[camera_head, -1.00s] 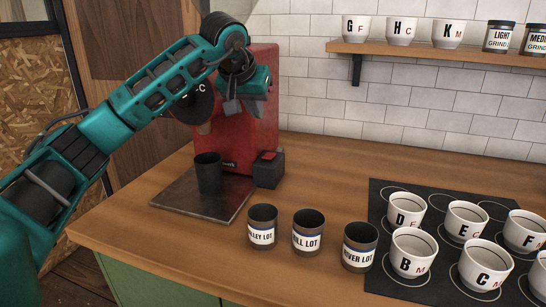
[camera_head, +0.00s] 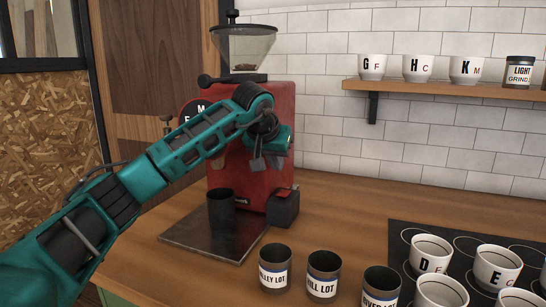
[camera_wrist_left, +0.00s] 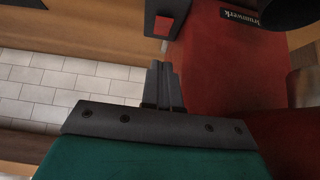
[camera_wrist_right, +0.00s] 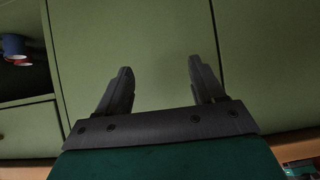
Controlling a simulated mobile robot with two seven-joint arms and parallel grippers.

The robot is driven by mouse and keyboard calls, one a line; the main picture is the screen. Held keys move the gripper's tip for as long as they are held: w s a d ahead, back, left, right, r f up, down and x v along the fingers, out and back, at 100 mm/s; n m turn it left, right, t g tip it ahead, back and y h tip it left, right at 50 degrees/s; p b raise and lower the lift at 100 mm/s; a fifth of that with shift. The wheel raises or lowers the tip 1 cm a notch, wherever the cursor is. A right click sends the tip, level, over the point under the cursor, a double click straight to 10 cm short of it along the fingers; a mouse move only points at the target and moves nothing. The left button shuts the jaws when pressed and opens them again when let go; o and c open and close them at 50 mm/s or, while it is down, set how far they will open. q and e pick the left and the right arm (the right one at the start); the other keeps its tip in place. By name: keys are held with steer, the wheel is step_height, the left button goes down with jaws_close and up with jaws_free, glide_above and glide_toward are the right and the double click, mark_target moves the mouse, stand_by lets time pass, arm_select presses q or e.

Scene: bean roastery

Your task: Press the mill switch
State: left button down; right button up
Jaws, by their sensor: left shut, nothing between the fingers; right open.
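The red mill (camera_head: 245,180) stands at the back of the counter, with a clear hopper of beans (camera_head: 246,48) on top. The mill switch is a black box (camera_head: 284,208) with a red button (camera_head: 284,192) on top, at the mill's right front. The red button also shows at the top of the left wrist view (camera_wrist_left: 164,26). My left gripper (camera_head: 265,162) is shut and empty, above the switch and slightly left of it, apart from it. In the left wrist view its fingers (camera_wrist_left: 162,84) are together. My right gripper (camera_wrist_right: 158,80) is open and empty, facing green cabinet fronts.
A dark cup (camera_head: 220,208) stands on a metal tray (camera_head: 185,235) in front of the mill. Several labelled tins, such as the Hill Lot tin (camera_head: 322,278), line the front. White cups stand on a black mat (camera_head: 405,235) at right. A wall shelf (camera_head: 440,90) holds more cups.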

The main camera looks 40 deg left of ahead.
mark_target(282, 194)
arm_select(q)
steer(key=f, duration=0.2)
steer(key=w+f, duration=0.1)
steer(key=f, duration=0.1)
steer(key=w+f+b, duration=0.1)
steer(key=f, duration=0.1)
steer(key=shift+w+a, duration=0.25)
steer(key=shift+s+f, duration=0.1)
steer(key=shift+f, duration=0.7)
arm_select(e)
steer(key=shift+w+a+r, duration=0.25)
steer(key=shift+w+a, duration=0.25)
